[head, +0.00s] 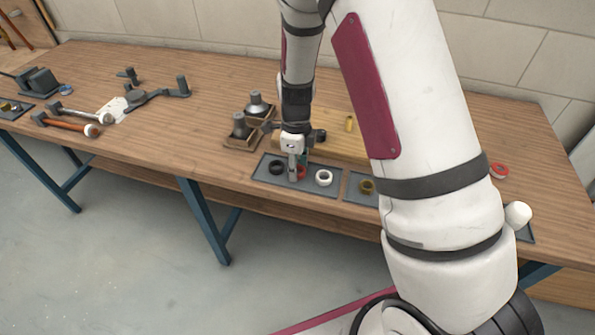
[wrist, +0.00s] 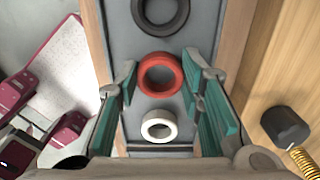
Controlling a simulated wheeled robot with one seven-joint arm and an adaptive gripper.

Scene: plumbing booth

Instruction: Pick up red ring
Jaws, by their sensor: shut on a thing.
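The red ring (wrist: 160,88) lies between the two teal-padded fingers of my gripper (wrist: 161,73) in the wrist view, over the grey tray (wrist: 132,50). In the head view the red ring (head: 302,172) shows partly behind my gripper (head: 297,172), which points down at the tray (head: 262,177). My gripper is shut on the red ring. The ring is at or close to the tray floor; I cannot tell whether it touches it. A black ring (head: 277,168) and a white ring (head: 323,178) lie on either side of it in the same tray.
A second grey tray (head: 353,190) with an olive ring (head: 366,186) stands to the right. Another red ring (head: 499,170) lies farther right on the bench (head: 170,120). Hammers (head: 70,124) lie at left.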

